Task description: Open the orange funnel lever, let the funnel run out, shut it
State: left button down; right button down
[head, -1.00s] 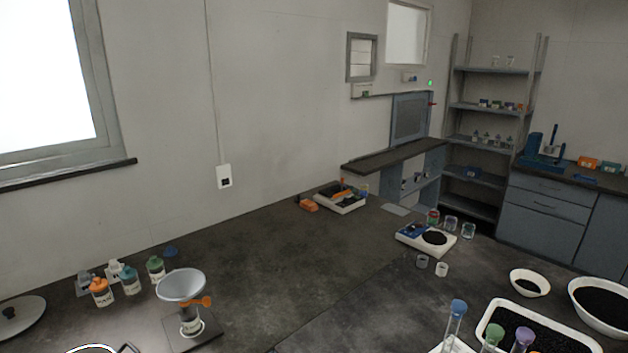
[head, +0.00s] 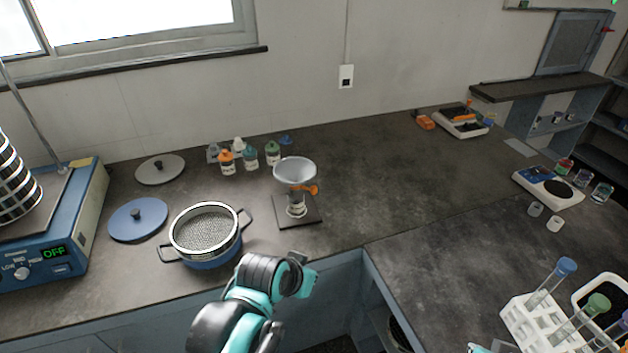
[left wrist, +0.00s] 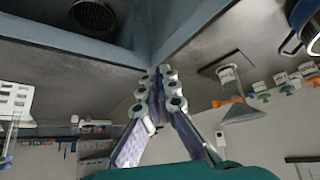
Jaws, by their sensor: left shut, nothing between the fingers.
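The grey funnel (head: 295,171) stands on a small dark base plate (head: 312,212) on the bench. Its orange lever (head: 311,190) points to the right below the cone. A clear jar with a pale label (head: 296,209) is under the funnel. My left gripper (head: 306,275) is in front of the bench edge, nearer than the funnel and apart from it. In the left wrist view, which is upside down, its fingers (left wrist: 158,75) are together and empty, and the funnel (left wrist: 241,113) shows to their right. I cannot see whether material is in the funnel.
A sieve with a blue pan (head: 206,238) and a blue lid (head: 138,219) lie left of the funnel. Several capped bottles (head: 250,158) stand behind it. A shaker (head: 55,235) reads OFF. A test tube rack (head: 545,325) is at right. Bench right of the funnel is clear.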

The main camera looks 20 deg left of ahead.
pick_arm(q)
jog(key=w+a+r+m+t+p, duration=0.1)
jog(key=w+a+r+p, duration=0.1)
jog(key=w+a+p, duration=0.2)
jog(key=w+a+r+m+t+h+p, duration=0.1)
jog(key=w+a+r+p, duration=0.2)
jog(key=w+a, duration=0.8)
jog(key=shift+w+a+h+p, duration=0.15)
jog(key=shift+w+h+p, duration=0.15)
jog(key=shift+w+p, duration=0.25)
jog(key=shift+w, duration=0.15)
jog(key=w+r+b+x, duration=0.1)
jog(key=b+x, duration=0.3)
jog(key=x, duration=0.9)
jog(key=shift+w+r+b, duration=0.35)
jog(key=shift+w+r, duration=0.05)
jog(key=shift+r, duration=0.1)
